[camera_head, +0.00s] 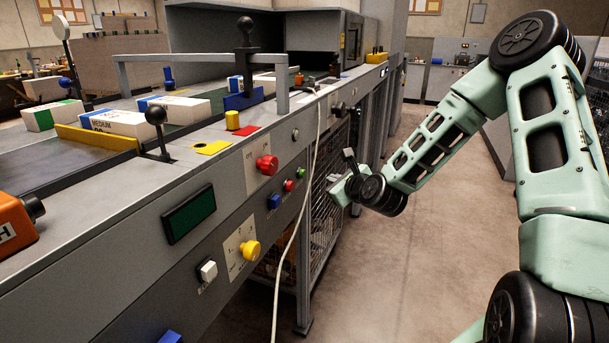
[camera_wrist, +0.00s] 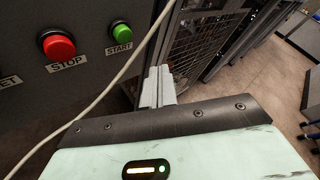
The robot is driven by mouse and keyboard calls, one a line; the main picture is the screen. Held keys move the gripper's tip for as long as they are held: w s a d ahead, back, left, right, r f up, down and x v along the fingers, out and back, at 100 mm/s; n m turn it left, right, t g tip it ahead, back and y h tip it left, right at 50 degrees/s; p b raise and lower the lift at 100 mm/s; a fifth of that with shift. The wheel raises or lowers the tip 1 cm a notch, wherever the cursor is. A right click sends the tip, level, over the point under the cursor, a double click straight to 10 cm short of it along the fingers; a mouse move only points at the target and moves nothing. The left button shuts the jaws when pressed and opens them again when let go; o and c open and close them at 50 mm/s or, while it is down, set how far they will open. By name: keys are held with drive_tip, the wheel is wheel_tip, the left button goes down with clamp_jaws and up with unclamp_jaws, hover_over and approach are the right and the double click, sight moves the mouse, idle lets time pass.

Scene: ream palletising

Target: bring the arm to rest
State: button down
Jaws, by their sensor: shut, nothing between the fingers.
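My gripper (camera_wrist: 158,86) is shut and empty in the wrist view, its two pale fingers together. It points at the front of the machine, just right of and below the green START button (camera_wrist: 121,34) and the red STOP button (camera_wrist: 57,46). In the head view my arm reaches forward on the right and bends down, with the wrist beside the machine's front panel. The gripper is small and partly hidden there. It holds nothing.
A white cable (camera_head: 303,190) hangs down the grey machine's front (camera_head: 130,270); it also crosses the wrist view (camera_wrist: 92,107) left of my fingers. A wire-mesh cage (camera_head: 322,222) stands under the machine. Wrapped reams (camera_head: 118,122) lie on top. The floor (camera_head: 430,260) to the right is clear.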

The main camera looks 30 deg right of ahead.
drive_tip(key=s+a+f+n+g+y, duration=0.25)
drive_tip(key=s+a+n+g, duration=0.5)
drive_tip(key=n, duration=0.85)
drive_tip(key=s+a+r+n+g+h, duration=0.1)
drive_tip(key=s+a+r+n+g, duration=0.1)
drive_tip(key=s+n, duration=0.6)
drive_tip(key=s+a+r+n+g, duration=0.2)
drive_tip(key=s+r+n, duration=0.1)
drive_tip(key=s+n, duration=0.45)
drive_tip(key=s+a+r+n+g+p, duration=0.1)
drive_tip(key=s+a+r+n+p, duration=0.1)
drive_tip(key=s+a, duration=0.5)
drive_tip(key=s+a+r+n+g+p, duration=0.2)
drive_tip(key=s+a+r+n, duration=0.3)
drive_tip(key=a, duration=0.5)
drive_tip(key=shift+s+a+r+n+p, duration=0.25)
drive_tip(key=shift+s+a+n+p, duration=0.15)
drive_tip(key=shift+s+p, duration=0.55)
